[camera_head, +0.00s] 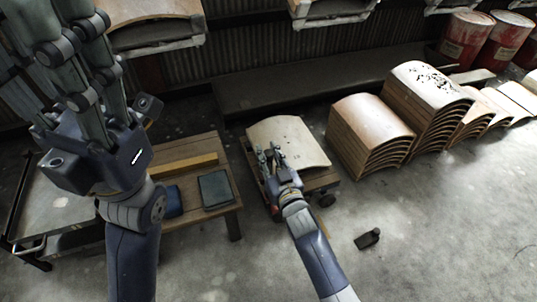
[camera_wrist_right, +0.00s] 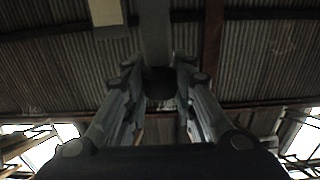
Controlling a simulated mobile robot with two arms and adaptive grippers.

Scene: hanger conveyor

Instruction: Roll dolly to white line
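The dolly (camera_head: 322,184) is a low wooden platform on dark wheels, standing on the concrete floor near the middle of the head view. A pale curved board (camera_head: 300,138) lies on it. My right gripper (camera_head: 270,152) is over the left part of the board in the head view, with its fingers apart; I cannot tell whether it touches. The right wrist view also shows its two fingers (camera_wrist_right: 159,72) apart, with a dark patch between the tips. My left gripper (camera_head: 62,15) is raised large at upper left, its tips cut off or unclear. I cannot make out a white line.
A wooden table (camera_head: 185,145) with a dark green book-like item (camera_head: 215,190) stands left of the dolly. Stacks of curved boards (camera_head: 365,125) stand to the right. Red drums (camera_head: 465,38) are at the back right. A small black object (camera_head: 368,239) lies on the otherwise open floor in front.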

